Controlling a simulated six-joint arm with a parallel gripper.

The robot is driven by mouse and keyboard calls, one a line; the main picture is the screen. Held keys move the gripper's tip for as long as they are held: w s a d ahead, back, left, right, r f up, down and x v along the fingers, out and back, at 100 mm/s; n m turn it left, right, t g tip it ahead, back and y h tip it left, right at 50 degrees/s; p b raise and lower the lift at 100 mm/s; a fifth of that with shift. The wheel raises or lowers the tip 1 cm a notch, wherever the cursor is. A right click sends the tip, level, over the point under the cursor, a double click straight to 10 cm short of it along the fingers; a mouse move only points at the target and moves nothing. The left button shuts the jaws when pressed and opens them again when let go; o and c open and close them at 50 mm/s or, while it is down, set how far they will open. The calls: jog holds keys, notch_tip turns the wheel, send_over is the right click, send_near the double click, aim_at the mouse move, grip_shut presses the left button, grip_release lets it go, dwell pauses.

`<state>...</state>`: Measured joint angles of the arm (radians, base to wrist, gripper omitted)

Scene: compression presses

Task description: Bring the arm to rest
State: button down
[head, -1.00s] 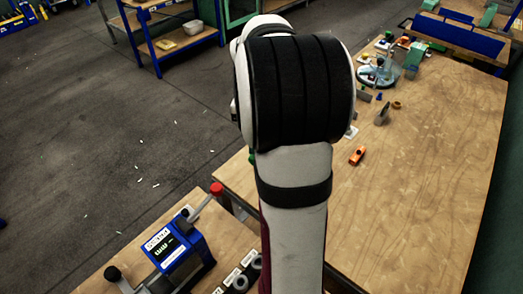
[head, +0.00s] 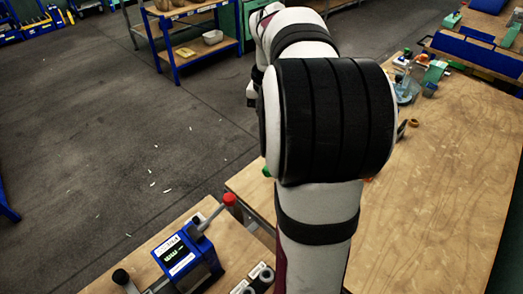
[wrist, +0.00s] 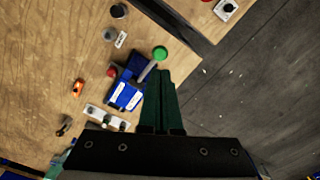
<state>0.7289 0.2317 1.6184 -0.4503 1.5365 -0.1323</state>
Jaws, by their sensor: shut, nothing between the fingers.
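My gripper (wrist: 163,80) shows in the wrist view, with its two dark green fingers together and nothing between them. It hangs above the workbench edge, beside a blue press (wrist: 126,94) with a green-knobbed lever (wrist: 160,53). I cannot tell how far above it is. In the head view my white and black arm fills the middle, and my gripper is out of sight.
A blue press with a red-knobbed lever (head: 188,257) stands on the near bench, left of my arm. The wooden bench (head: 450,190) at right is largely clear. An orange block (wrist: 78,88) lies on the bench. A blue shelf (head: 168,49) stands beyond open floor.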

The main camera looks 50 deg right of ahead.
jog(key=s+a+n, duration=0.2)
jog(key=a+n, duration=0.1)
jog(key=a, duration=1.1)
jog(key=s+a+f+n+y, duration=0.1)
jog(key=s+a+f, duration=0.1)
jog(key=s+a, duration=0.4)
jog(key=s+a+f+n, duration=0.2)
jog(key=s+a+f, duration=0.1)
jog(key=s+a, duration=0.4)
jog(key=shift+a+f+y, duration=0.2)
jog(key=shift+a+y, duration=0.2)
jog(key=shift+a, duration=0.35)
